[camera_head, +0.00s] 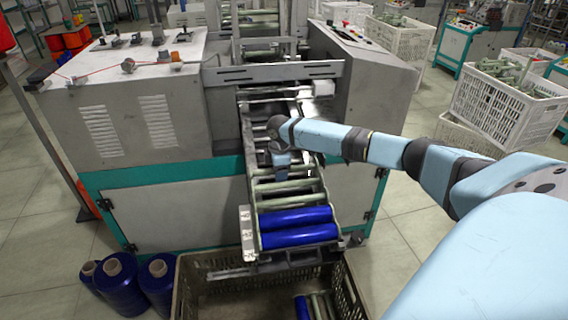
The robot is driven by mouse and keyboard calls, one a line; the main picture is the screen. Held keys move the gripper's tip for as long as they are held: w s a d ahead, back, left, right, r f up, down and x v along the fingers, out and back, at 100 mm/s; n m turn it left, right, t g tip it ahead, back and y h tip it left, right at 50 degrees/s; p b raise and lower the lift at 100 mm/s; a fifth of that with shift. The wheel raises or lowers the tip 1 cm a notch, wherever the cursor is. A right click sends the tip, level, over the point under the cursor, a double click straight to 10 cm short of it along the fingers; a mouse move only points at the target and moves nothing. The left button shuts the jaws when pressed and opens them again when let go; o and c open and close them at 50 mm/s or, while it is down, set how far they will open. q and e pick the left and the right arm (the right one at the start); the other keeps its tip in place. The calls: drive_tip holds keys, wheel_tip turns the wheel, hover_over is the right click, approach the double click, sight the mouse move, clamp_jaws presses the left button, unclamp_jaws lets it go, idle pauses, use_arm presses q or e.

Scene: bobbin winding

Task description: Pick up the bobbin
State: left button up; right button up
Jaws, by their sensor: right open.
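Two bobbins wound with blue thread lie side by side across the lower end of the machine's sloping rack: an upper blue bobbin (296,217) and a lower blue bobbin (300,238). Above them, several pale green bare bobbins (289,186) lie across the rack. My right arm reaches in from the right. Its gripper (281,170) is open over the middle of the rack, above and behind the blue bobbins in the picture. Its fingers are small and partly hidden by the wrist, and I cannot tell whether they touch a bobbin. My left gripper is not in view.
A crate (208,300) with a few bobbins stands below the rack. Blue thread cones (158,284) stand left of it. The grey machine body (130,120) flanks the rack. White crates of bobbins (497,108) stand at right.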

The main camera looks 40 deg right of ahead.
clamp_jaws()
drive_tip(key=shift+r, duration=0.1)
